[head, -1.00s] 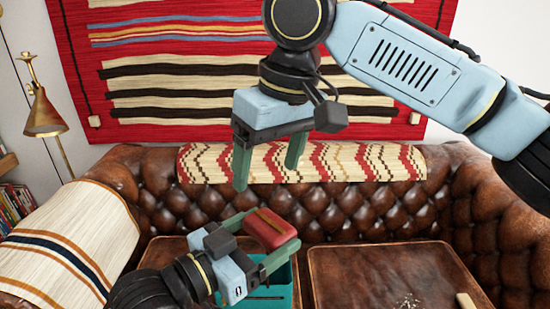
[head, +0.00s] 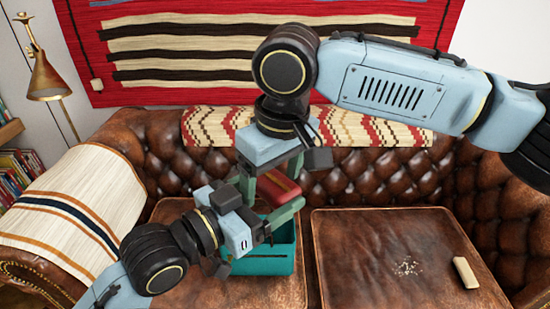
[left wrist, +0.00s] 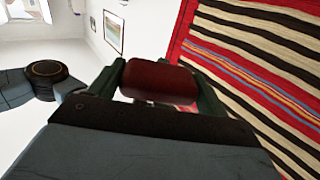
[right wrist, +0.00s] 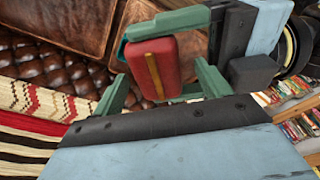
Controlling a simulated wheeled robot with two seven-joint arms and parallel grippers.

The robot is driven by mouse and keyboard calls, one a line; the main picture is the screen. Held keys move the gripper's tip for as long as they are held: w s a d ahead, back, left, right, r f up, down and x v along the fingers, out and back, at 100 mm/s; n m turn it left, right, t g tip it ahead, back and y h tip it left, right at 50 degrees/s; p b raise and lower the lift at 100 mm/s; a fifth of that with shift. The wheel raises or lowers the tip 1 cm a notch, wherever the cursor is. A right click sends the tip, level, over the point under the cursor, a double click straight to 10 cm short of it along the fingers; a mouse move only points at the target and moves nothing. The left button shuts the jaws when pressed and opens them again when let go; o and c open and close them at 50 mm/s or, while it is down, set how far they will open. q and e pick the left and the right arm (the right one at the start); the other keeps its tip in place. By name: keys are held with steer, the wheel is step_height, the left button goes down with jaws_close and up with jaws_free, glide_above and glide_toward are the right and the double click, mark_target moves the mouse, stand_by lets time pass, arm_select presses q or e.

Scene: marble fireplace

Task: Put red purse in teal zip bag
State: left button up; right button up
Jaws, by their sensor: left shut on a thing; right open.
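The red purse (head: 278,187), with a yellowish stripe down it in the right wrist view (right wrist: 153,68), is clamped in my left gripper (head: 283,200). It also shows between the left fingers in the left wrist view (left wrist: 160,80). My left gripper holds it above the teal zip bag (head: 265,265), which sits on the left seat cushion. The bag's opening is largely hidden by my left gripper. My right gripper (head: 270,176) is open from above, its fingers on either side of the purse. I cannot tell whether they touch it.
A brown leather sofa (head: 375,185) holds everything. The right cushion (head: 365,255) is mostly clear, with crumbs (head: 407,267) and a pale block (head: 466,273). A striped blanket (head: 75,215) covers the left armrest. A brass lamp (head: 45,80) stands behind it.

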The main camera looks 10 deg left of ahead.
steer(key=shift+f, duration=0.25)
steer(key=shift+a, duration=0.1)
steer(key=c, duration=0.9)
arm_select(q)
steer(key=o, duration=0.9)
arm_select(e)
steer(key=c, duration=0.4)
arm_select(q)
steer(key=shift+o, duration=1.1)
steer(key=shift+r, duration=0.1)
